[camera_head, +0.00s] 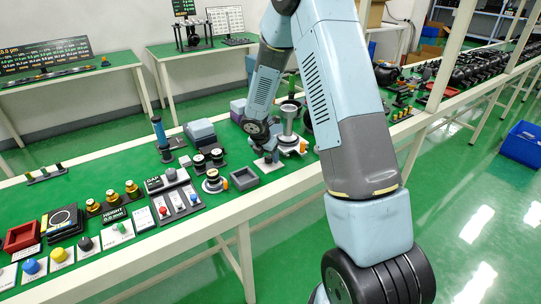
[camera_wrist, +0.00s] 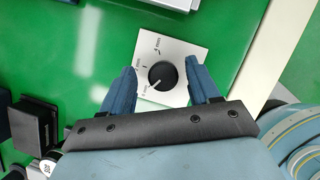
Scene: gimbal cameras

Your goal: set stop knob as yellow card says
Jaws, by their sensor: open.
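A round black knob (camera_wrist: 162,75) with a white pointer line sits on a square silver plate (camera_wrist: 190,52) in the wrist view. The pointer is directed to the lower left, towards the lowest of several small marks printed on the plate, too small to read surely. My gripper (camera_wrist: 163,84) is open, one blue finger on each side of the knob, with gaps between the fingers and the knob. I cannot make out a yellow card in either view.
The green bench (camera_head: 125,185) has a pale front edge. Dark round parts (camera_head: 207,158), a slider panel (camera_head: 178,199) and coloured buttons (camera_head: 60,255) lie to the left. A dark block (camera_wrist: 35,125) is at lower left in the wrist view.

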